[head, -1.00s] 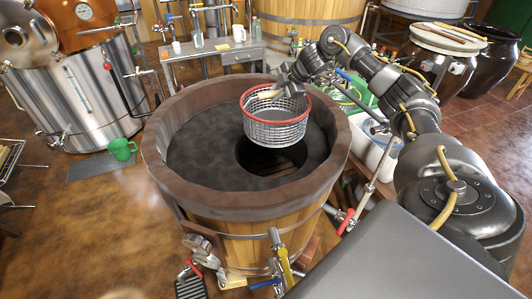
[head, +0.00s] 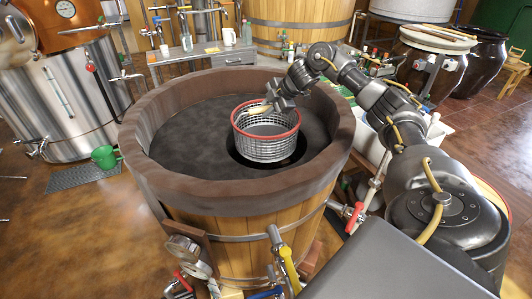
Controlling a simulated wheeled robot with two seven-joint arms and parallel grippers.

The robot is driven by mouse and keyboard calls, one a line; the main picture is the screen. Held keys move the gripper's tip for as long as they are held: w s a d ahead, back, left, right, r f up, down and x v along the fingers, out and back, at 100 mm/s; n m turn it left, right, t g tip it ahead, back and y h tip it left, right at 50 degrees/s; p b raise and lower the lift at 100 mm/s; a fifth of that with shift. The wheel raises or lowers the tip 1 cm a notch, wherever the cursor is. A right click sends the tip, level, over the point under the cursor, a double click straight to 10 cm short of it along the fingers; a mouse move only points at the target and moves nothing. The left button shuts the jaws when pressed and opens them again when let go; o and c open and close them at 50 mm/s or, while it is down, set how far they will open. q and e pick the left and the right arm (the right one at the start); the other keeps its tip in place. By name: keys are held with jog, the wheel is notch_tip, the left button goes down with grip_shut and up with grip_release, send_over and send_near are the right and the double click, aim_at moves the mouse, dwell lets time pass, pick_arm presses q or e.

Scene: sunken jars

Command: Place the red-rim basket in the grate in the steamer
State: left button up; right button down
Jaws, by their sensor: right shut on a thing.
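The red-rim basket (head: 265,148) is a wire mesh basket with a red top ring, in the head view. It is upright over the round dark opening (head: 236,160) in the steamer's dark top plate and hides most of it. I cannot tell whether its bottom is inside the opening. The steamer (head: 250,235) is a large round wooden tub with a thick brown rim. My right gripper (head: 268,108) reaches in from the right and is shut on the basket's far rim. My left gripper does not show.
The tub's raised rim (head: 335,150) surrounds the plate. A pressure gauge (head: 185,250) and valves with yellow and red handles are on the tub's front. A bench (head: 200,52) with a white mug stands behind.

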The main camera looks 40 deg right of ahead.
jog(key=shift+r, duration=0.1)
notch_tip(320, 180, down, 12)
jog(key=shift+f+p, duration=0.15)
jog(key=shift+p, duration=0.25)
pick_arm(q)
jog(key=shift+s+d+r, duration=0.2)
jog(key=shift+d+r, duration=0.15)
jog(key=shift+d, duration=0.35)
pick_arm(e)
jog(key=shift+f, duration=0.4)
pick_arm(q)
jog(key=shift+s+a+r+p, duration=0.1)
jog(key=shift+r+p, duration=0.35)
pick_arm(e)
notch_tip(320, 180, down, 5)
jog(key=shift+r, duration=0.2)
jog(key=c, duration=1.3)
grip_release()
